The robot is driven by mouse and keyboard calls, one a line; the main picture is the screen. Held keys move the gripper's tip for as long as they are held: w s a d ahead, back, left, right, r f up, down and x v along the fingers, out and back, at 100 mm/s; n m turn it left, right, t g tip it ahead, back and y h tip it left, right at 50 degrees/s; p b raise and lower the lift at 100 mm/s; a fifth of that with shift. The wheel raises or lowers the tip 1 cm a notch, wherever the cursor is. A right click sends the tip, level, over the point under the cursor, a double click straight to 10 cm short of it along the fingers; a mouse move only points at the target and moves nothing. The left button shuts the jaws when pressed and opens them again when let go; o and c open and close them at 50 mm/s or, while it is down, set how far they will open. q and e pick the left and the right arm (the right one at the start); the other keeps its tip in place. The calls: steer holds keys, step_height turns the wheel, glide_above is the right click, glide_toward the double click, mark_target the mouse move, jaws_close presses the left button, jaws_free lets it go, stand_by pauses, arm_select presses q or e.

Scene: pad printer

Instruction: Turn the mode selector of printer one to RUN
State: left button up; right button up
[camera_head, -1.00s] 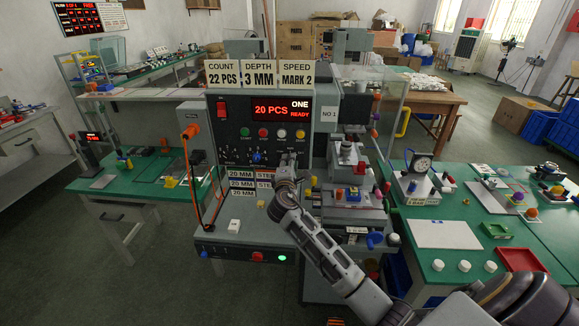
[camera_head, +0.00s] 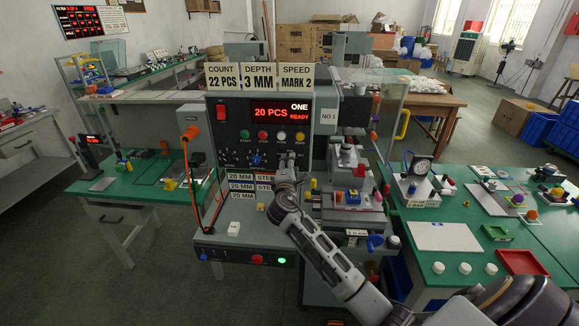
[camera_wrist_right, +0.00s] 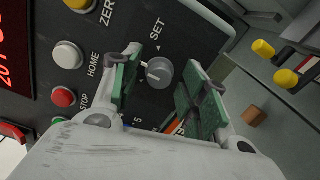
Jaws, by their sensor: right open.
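Printer one (camera_head: 227,132) stands in the middle of the head view, its red display (camera_head: 282,112) reading 20 PCS, ONE and READY. My right gripper (camera_head: 288,164) is at the right side of its dark control panel. In the wrist view, a round grey knob (camera_wrist_right: 159,72) with SET printed beside it lies between the green-padded fingers of my right gripper (camera_wrist_right: 165,80). The fingers stand apart, with a gap on both sides of the knob. A RUN mark is not readable. In the head view my gripper hides the knob. My left gripper is not in view.
Beside the knob are a white HOME button (camera_wrist_right: 68,55), a red STOP button (camera_wrist_right: 63,97) and a yellow ZERO button (camera_wrist_right: 78,3). A blue knob (camera_head: 257,159) sits left of my gripper. An orange cable (camera_head: 187,185) hangs at the printer's left side.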

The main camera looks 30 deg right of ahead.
steer(key=v, duration=1.2)
steer(key=shift+f, duration=0.1)
stand_by(0.6)
step_height(320, 180, down, 33)
steer(key=s+a+g+y, duration=0.2)
steer(key=a+g+y, duration=0.1)
steer(key=g+y, duration=0.15)
steer(key=s+f+m+g+y, duration=0.2)
steer(key=s+f, duration=0.5)
steer(key=f, duration=0.4)
steer(key=s+f+m+g+y, duration=0.1)
steer(key=s+f+g, duration=0.1)
steer(key=s+f, duration=0.7)
steer(key=s+f+m+g, duration=0.1)
steer(key=s+f+m, duration=0.1)
steer(key=s+f, duration=0.4)
steer(key=s+f+m+g+y, duration=0.1)
steer(key=s+f, duration=0.6)
steer(key=s, duration=0.9)
steer(key=s+f+m+g+y, duration=0.1)
steer(key=s+f+m+g, duration=0.2)
steer(key=s, duration=0.8)
step_height(320, 180, down, 4)
steer(key=shift+s+a+m, duration=0.2)
steer(key=shift+s+m, duration=0.1)
steer(key=shift+m, duration=0.7)
